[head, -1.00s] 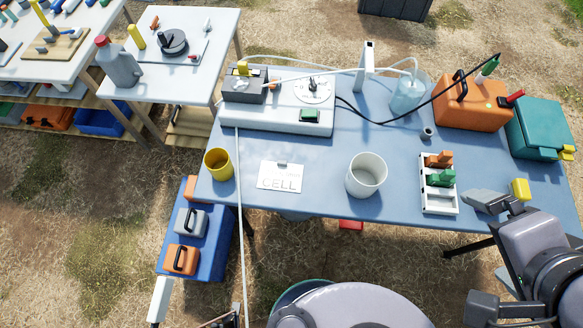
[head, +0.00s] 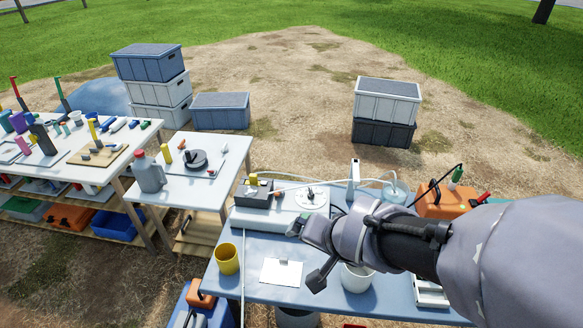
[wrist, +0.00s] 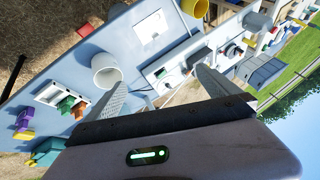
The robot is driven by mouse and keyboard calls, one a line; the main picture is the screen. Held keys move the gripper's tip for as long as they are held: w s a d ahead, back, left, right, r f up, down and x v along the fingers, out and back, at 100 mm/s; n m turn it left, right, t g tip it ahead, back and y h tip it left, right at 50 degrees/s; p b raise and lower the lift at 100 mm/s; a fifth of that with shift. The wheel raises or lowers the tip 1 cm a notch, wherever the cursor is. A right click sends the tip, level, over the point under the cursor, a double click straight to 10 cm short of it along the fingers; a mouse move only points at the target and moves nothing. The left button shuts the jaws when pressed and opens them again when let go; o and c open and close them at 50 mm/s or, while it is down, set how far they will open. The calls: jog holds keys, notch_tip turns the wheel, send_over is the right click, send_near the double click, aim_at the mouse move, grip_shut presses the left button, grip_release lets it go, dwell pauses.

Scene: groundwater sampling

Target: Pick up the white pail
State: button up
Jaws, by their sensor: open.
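The white pail (head: 357,279) stands upright on the blue table, near its front edge. In the head view my arm hides part of its rim. It also shows in the wrist view (wrist: 106,72), open end visible, close by the tip of my left-hand finger there. My gripper (head: 305,255) is open, with nothing seen between its fingers. In the head view it hangs over the table, left of the pail and above the white card. In the wrist view the fingers (wrist: 162,76) are spread wide, and the pail lies outside the gap between them.
A yellow cup (head: 227,260) and a white card (head: 281,272) lie left of the pail. Behind are a white instrument panel (head: 263,220), a clear beaker with tubing (head: 396,192) and an orange case (head: 436,205).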

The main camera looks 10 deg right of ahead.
jog(key=w+d+f+h+b, duration=0.1)
jog(key=w+d+f, duration=0.2)
jog(key=f, duration=0.6)
jog(key=w+d+f+m+g+h+b, duration=0.1)
jog(key=w+d+f+h+b, duration=0.1)
jog(key=d+f, duration=0.5)
jog(key=w+d+f+h+b, duration=0.1)
jog(key=w+d+f, duration=0.3)
jog(key=f, duration=0.8)
jog(key=shift+w+d+m+h, duration=0.15)
jog(key=shift+d+m+h, duration=0.15)
jog(key=shift+d+h, duration=0.6)
jog(key=shift+d+r, duration=0.15)
jog(key=shift+d, duration=0.05)
jog(key=shift+c, duration=0.4)
